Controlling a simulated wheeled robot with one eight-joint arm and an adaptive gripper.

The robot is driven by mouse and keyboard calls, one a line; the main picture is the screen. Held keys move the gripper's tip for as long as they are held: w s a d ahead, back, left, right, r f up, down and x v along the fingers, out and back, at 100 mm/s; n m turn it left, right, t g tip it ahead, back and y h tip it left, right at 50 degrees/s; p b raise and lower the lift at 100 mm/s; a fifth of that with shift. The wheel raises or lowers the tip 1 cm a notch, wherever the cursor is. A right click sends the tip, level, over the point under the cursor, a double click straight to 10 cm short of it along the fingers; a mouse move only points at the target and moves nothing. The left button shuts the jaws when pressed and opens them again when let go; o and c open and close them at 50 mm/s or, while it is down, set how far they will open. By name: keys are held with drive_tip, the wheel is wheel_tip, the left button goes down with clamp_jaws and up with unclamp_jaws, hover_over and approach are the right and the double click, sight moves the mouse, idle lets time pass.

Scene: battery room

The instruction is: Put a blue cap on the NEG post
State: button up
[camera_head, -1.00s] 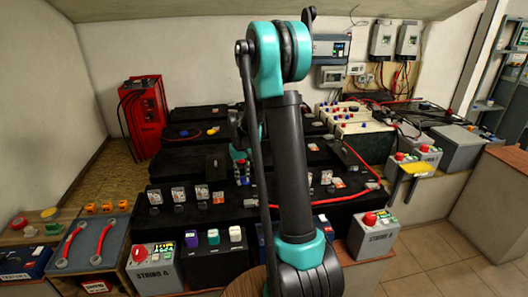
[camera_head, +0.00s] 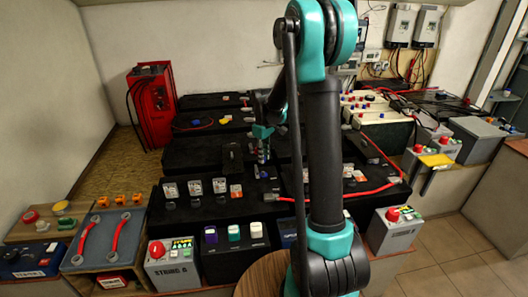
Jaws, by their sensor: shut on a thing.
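My gripper (camera_head: 264,157) is small in the view, left of my arm's dark upper link, and points down over the black battery bank (camera_head: 217,160). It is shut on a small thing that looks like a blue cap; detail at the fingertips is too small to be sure. Dark posts and small white and orange tags stand in a row on the bank just left of and below the gripper. I cannot read which post is marked NEG. My arm hides part of the bank to the right of the gripper.
A red cable (camera_head: 362,193) lies across the bank on the right. A grey box with a red knob (camera_head: 393,214) stands front right. A red charger (camera_head: 151,105) stands back left. Red-handled wrenches lie on a grey tray (camera_head: 87,255) at front left.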

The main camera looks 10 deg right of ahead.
sight(264, 172)
drive_tip(key=shift+f, duration=2.45)
drive_tip(key=shift+s+d, duration=0.1)
drive_tip(key=shift+s, duration=0.05)
drive_tip(key=shift+f, duration=1.05)
idle(1.2)
drive_tip(key=o, duration=0.7)
drive_tip(key=shift+o, duration=0.2)
drive_tip(key=o, duration=0.4)
